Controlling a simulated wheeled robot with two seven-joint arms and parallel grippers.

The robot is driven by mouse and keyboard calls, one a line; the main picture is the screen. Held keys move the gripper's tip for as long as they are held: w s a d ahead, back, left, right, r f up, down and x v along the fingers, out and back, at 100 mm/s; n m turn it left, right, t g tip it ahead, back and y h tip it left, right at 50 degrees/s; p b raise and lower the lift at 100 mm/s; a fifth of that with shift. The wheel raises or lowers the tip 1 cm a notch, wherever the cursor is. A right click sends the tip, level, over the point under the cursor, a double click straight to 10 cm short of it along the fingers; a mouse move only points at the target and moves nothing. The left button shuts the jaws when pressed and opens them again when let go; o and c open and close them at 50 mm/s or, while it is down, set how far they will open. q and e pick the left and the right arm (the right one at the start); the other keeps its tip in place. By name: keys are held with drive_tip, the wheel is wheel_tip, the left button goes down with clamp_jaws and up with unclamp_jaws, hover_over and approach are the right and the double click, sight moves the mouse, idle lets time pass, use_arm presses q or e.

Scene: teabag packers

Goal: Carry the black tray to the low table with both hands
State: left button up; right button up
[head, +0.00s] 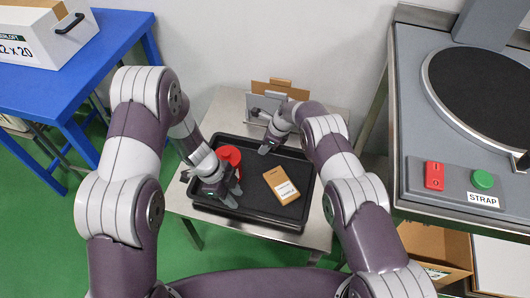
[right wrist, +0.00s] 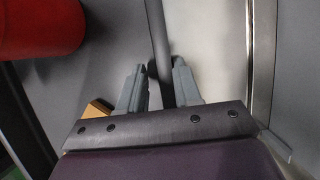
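The black tray (head: 247,224) appears over the small low steel table (head: 318,233); I cannot tell whether it rests on it. In it are a red round container (head: 231,153) and a brown box (head: 279,177) with a white label. My left gripper (head: 232,197) is over the tray's left front part, in front of the container, its fingers apart. My right gripper (head: 268,147) is at the tray's back edge. In the right wrist view, its fingers (right wrist: 159,85) straddle the dark rim (right wrist: 158,35); whether they pinch it is unclear. The container (right wrist: 40,25) shows there too.
A blue table (head: 60,92) with a white box (head: 45,38) stands at left. A grey strapping machine (head: 420,95) with red and green buttons stands at right, with an open carton (head: 436,243) below. A cardboard-and-grey holder (head: 278,92) is behind the tray. Green floor shows at left.

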drive_tip(key=shift+r, duration=0.1)
use_arm(q)
drive_tip(key=v, duration=0.4)
use_arm(e)
drive_tip(key=v, duration=1.1)
drive_tip(key=shift+r, duration=0.4)
drive_tip(key=shift+s+d, duration=0.1)
drive_tip(key=shift+d, duration=0.05)
